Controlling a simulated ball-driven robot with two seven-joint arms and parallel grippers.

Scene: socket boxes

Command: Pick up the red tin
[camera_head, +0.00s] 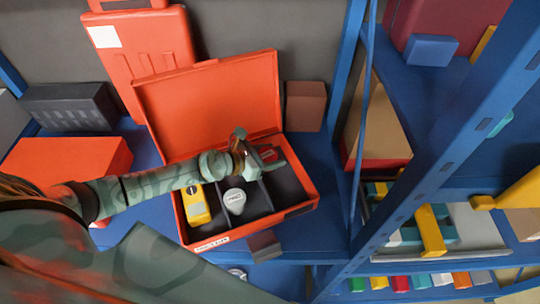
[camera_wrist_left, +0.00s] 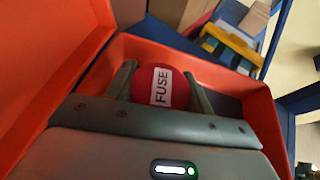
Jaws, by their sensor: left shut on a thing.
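The red tin (camera_wrist_left: 150,86) with a white FUSE label sits between the two fingers of my left gripper (camera_wrist_left: 160,92) in the left wrist view. In the head view a small part of the red tin (camera_head: 268,153) shows at my left gripper (camera_head: 264,162), which is over the back of the open orange box (camera_head: 306,190). The gripper is shut on the tin, and its fingers and wrist hide part of it. I cannot tell whether the tin touches the box floor. My right gripper is not in view.
In the box are a yellow item (camera_head: 196,206) and a pale grey item (camera_head: 235,201); its right compartment looks empty. The raised lid (camera_head: 208,105) stands behind. A blue rack post (camera_head: 440,130) rises to the right. A brown block (camera_head: 305,105) stands beside the lid.

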